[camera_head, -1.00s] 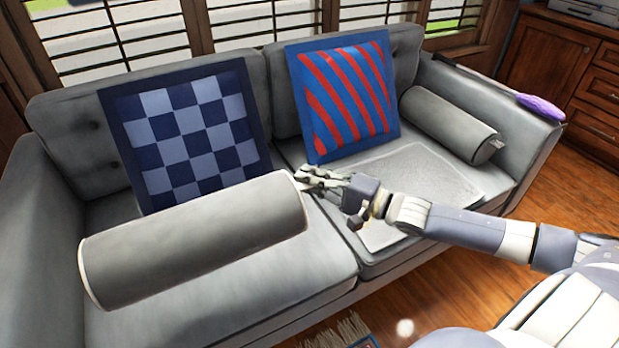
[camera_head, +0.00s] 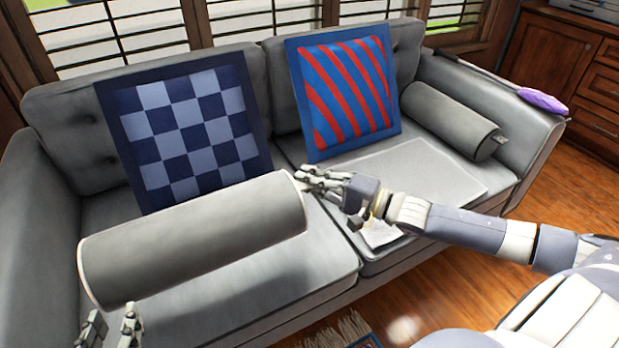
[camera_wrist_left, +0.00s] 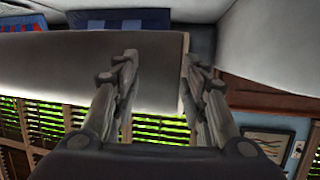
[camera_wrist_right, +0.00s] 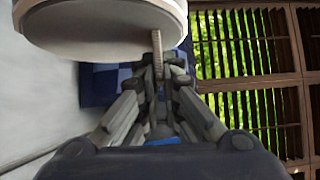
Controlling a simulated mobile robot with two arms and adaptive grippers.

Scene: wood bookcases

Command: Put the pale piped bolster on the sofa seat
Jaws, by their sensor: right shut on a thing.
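The pale piped bolster (camera_head: 195,240) is a long grey cylinder lying crosswise over the left part of the sofa seat (camera_head: 225,300). I cannot tell whether it touches the cushion. My right gripper (camera_head: 310,182) is at its right end. In the right wrist view my right gripper (camera_wrist_right: 158,75) is shut on a small tab at the light-rimmed end of the bolster (camera_wrist_right: 100,22). My left gripper (camera_head: 112,328) is open below the bolster's left end. In the left wrist view its fingers (camera_wrist_left: 159,60) are apart near the bolster's end (camera_wrist_left: 70,68), with nothing visibly gripped.
A blue checkered cushion (camera_head: 185,130) and a red-and-blue striped cushion (camera_head: 345,92) lean on the backrest. Another grey bolster (camera_head: 450,118) lies by the right armrest. A purple-headed duster (camera_head: 543,101) lies on the right armrest.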

